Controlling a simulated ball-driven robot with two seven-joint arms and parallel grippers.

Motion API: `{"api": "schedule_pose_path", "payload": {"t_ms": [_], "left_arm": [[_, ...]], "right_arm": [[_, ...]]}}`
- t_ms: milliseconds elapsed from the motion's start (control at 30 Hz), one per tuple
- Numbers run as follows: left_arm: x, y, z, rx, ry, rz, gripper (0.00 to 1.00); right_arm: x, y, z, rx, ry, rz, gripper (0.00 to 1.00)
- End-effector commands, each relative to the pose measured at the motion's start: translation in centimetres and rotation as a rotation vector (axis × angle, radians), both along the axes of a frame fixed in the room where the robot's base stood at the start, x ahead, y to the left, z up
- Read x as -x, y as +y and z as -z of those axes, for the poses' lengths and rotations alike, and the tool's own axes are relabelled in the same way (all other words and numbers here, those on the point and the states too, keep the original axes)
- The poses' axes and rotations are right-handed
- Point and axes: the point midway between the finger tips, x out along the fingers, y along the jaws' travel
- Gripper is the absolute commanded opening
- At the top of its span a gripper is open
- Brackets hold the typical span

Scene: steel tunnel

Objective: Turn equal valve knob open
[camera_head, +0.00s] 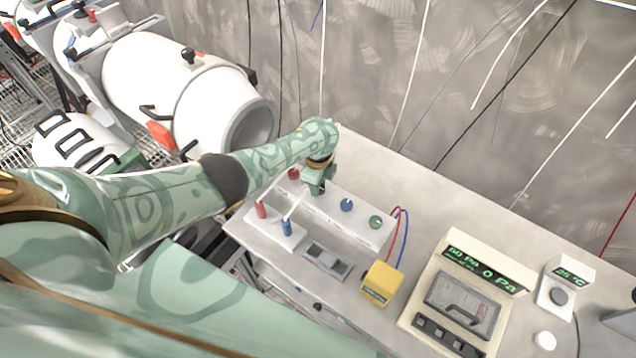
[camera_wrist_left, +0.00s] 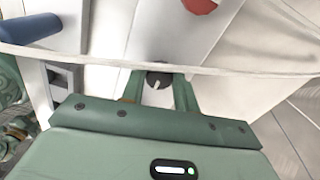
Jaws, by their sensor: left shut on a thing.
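A white valve panel (camera_head: 345,216) on the table carries a row of knobs: a red knob (camera_head: 294,174), a blue knob (camera_head: 347,205) and a green knob (camera_head: 376,222). A small dark knob (camera_wrist_left: 158,77) with a light pointer mark sits between the red and blue ones. My left gripper (camera_head: 317,184) reaches down over it. In the left wrist view the two green fingers of the left gripper (camera_wrist_left: 157,90) are shut on the dark knob, one on each side. In the head view the gripper hides most of this knob. My right gripper is in neither view.
A yellow box (camera_head: 382,284) with red and blue wires, a pressure display (camera_head: 487,268) and a temperature display (camera_head: 571,273) stand to the right. A large white cylinder (camera_head: 165,70) lies behind at left.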

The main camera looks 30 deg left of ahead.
Motion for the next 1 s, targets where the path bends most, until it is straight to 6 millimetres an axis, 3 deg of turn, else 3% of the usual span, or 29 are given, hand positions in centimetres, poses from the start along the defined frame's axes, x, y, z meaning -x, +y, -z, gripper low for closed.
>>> {"api": "schedule_pose_path", "payload": {"t_ms": [133, 167, 200, 233, 500, 633, 1000], "left_arm": [[-0.1, -0.2, -0.1, 0.004, -0.002, 0.002, 0.07], [-0.1, -0.2, -0.1, 0.004, -0.002, 0.002, 0.39], [-0.1, -0.2, -0.1, 0.003, -0.002, 0.002, 0.50], [-0.1, -0.2, -0.1, 0.003, -0.002, 0.002, 0.52], [0.0, -0.1, -0.2, 0.001, -0.001, 0.000, 0.52], [0.0, -0.1, -1.5, 0.001, -0.001, 0.000, 0.52], [-0.1, -0.1, -11.3, 0.002, -0.005, 0.002, 0.52]], "right_arm": [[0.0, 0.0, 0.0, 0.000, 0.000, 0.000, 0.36], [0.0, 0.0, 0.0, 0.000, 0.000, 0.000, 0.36], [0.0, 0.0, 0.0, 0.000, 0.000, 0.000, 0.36], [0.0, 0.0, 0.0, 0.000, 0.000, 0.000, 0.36], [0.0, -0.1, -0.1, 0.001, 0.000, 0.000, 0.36], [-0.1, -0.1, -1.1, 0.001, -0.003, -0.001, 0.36], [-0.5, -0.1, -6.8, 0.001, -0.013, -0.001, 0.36]]}}
